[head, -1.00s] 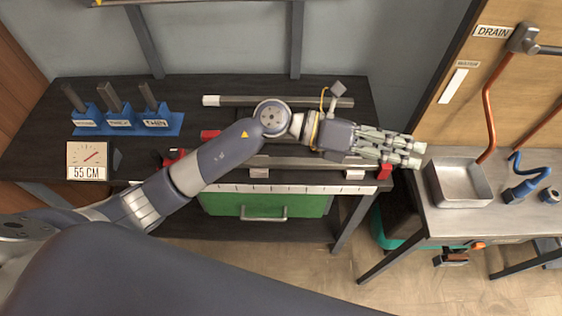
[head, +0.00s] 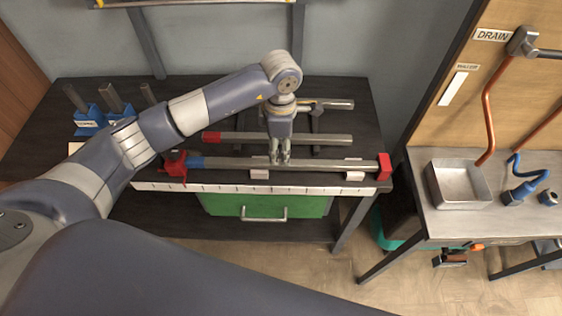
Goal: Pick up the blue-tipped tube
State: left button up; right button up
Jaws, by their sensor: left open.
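The blue-tipped tube (head: 325,165) is a long grey tube lying level along the front of the dark workbench, in the head view. Its blue tip (head: 195,162) is at the left, beside a red clamp (head: 175,164). Its right end is by a red block (head: 384,167). My left gripper (head: 280,160) points down at the middle of this tube, with its fingers open. The fingertips overlap the tube in the picture; I cannot tell whether they touch it. My right gripper is not in view.
A red-tipped tube (head: 320,138) lies just behind, and another grey tube (head: 335,104) lies further back. A white ruler strip (head: 225,188) runs along the bench front. Blue holders (head: 88,122) stand at left. A metal basin (head: 458,186) is on the right table.

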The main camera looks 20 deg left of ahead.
pick_arm(q)
jog(key=shift+f, duration=0.85)
jog(key=shift+w+f+p, duration=0.1)
jog(key=shift+f+p, duration=0.45)
jog(key=shift+f, duration=0.05)
jog(key=f, duration=0.1)
jog(key=f+p, duration=0.1)
jog(key=f, duration=0.1)
jog(key=shift+w+f, duration=0.15)
jog(key=shift+w, duration=0.1)
jog(key=shift+f, duration=0.45)
grip_shut()
jog(key=shift+w+r, duration=0.1)
